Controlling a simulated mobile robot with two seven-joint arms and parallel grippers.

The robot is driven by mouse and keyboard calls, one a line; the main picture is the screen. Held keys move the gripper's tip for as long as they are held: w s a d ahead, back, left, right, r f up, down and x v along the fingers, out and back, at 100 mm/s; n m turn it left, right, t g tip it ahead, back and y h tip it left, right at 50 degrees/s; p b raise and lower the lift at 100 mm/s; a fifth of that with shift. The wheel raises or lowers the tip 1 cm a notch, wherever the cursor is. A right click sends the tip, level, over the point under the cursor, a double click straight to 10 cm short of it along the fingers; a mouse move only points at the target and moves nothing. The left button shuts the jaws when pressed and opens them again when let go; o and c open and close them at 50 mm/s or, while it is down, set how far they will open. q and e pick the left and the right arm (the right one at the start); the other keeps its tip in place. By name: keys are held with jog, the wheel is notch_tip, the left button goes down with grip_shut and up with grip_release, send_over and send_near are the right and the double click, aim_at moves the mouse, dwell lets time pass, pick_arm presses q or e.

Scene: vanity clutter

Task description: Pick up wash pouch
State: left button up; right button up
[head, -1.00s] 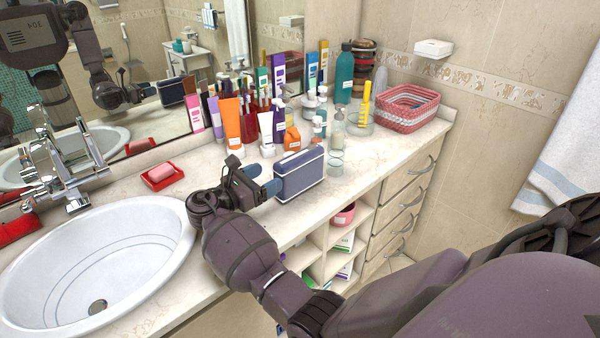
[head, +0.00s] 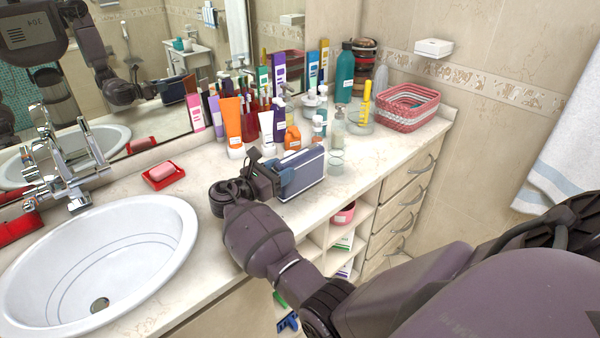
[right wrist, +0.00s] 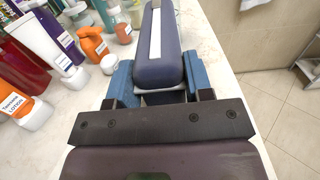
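The wash pouch (head: 304,173) is a dark blue-grey, box-like pouch with a pale band along its edge. It stands upright on the counter near the front edge, and its near end is covered by my right gripper (head: 285,177). In the right wrist view the pouch (right wrist: 160,58) lies between the two blue fingers of the right gripper (right wrist: 161,88), one on each side. The fingers are spread and look close to its sides; contact is not clear. My left gripper is not directly in view.
Bottles, tubes and an orange container (head: 292,137) crowd the counter behind the pouch. A sink (head: 95,258) and red soap dish (head: 163,177) are to the left. A woven basket (head: 408,107) stands at the back right.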

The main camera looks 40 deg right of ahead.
jog(key=shift+c, duration=1.2)
jog(key=shift+r, duration=0.1)
